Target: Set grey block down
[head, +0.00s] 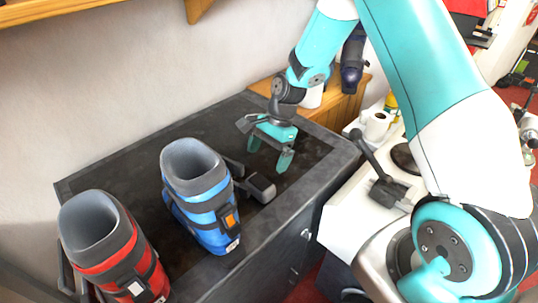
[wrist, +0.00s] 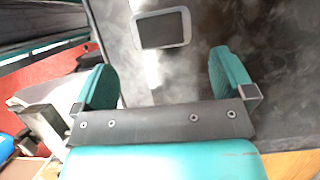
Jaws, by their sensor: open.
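My gripper (head: 271,154) is open and empty above the dark bench top (head: 300,145), with its teal fingers pointing down. Both fingers also show in the wrist view (wrist: 166,80), with nothing between them. A dark grey block (head: 262,187) lies on the bench just right of the blue boot, nearer the front edge than my gripper. A grey rounded rectangle with a pale rim (wrist: 161,29), probably this block, shows beyond the fingertips in the wrist view, apart from them. I cannot tell whether the block touches the boot.
The blue boot (head: 197,190) stands left of the block, and a red boot (head: 112,250) stands at the front left. A white counter (head: 350,225) with a black-handled tool and a paper roll (head: 376,124) adjoins on the right. The back of the bench is clear.

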